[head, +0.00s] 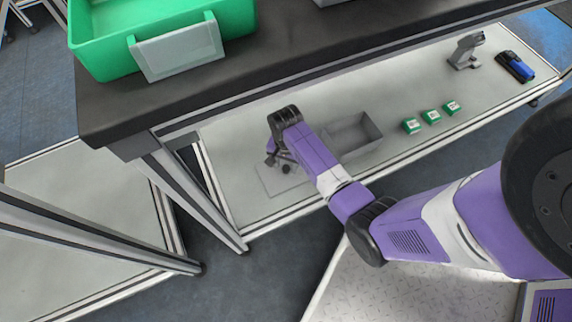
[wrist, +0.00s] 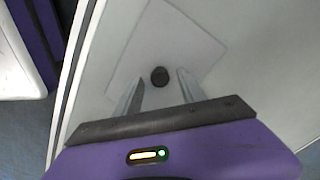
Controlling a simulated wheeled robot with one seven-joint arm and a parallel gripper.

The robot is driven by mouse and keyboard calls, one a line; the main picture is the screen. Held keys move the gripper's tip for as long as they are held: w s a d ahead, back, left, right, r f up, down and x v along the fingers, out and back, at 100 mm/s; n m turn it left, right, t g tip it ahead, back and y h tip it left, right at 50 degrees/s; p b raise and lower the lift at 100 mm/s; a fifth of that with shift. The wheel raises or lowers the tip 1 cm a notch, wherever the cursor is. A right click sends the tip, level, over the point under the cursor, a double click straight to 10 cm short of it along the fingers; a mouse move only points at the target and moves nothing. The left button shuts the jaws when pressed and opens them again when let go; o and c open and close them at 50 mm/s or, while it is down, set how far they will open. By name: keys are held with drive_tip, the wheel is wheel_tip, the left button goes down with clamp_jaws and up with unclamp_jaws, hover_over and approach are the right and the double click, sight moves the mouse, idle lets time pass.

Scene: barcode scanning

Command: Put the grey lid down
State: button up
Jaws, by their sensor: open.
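The grey lid (wrist: 165,38) is a flat pale square with a round black knob (wrist: 160,76). It lies flat on the lower grey shelf, and its edge also shows in the head view (head: 268,181), partly hidden by my arm. My gripper (wrist: 158,88) is open, with one finger on each side of the knob and a visible gap to both fingers. In the head view my gripper (head: 279,166) is low over the lid. An open grey box (head: 372,129) stands on the same shelf just right of the lid.
Small green-and-white boxes (head: 431,115) stand in a row right of the grey box. A grey scanner (head: 466,52) and a blue-black device (head: 515,66) are farther right. The dark upper tabletop (head: 290,55) overhangs the shelf and carries a green crate (head: 105,62).

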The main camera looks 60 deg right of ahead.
sight(286, 168)
wheel_tip(286, 168, up, 11)
drive_tip(key=p, duration=0.5)
drive_tip(key=s+a+n+t+h, duration=0.2)
drive_tip(key=s+a+n+t, duration=0.5)
drive_tip(key=a, duration=0.4)
drive_tip(key=s+a+r+n+t, duration=0.2)
drive_tip(key=s+r+n, duration=0.1)
drive_tip(key=r, duration=0.6)
drive_tip(key=s+a+r+n+t+y, duration=0.1)
drive_tip(key=s+a+r+n+t, duration=0.2)
drive_tip(key=r, duration=0.7)
drive_tip(key=s+a+r+n+t+y, duration=0.1)
drive_tip(key=s+a+r+n+t, duration=0.1)
drive_tip(key=s+r, duration=0.3)
wheel_tip(286, 168, up, 4)
drive_tip(key=shift+s+a+r+n+t, duration=0.25)
drive_tip(key=shift+a+n+t, duration=0.15)
drive_tip(key=shift+t, duration=0.1)
drive_tip(key=shift+r, duration=0.1)
wheel_tip(286, 168, up, 23)
drive_tip(key=p, duration=2.2)
drive_tip(key=shift+p, duration=0.4)
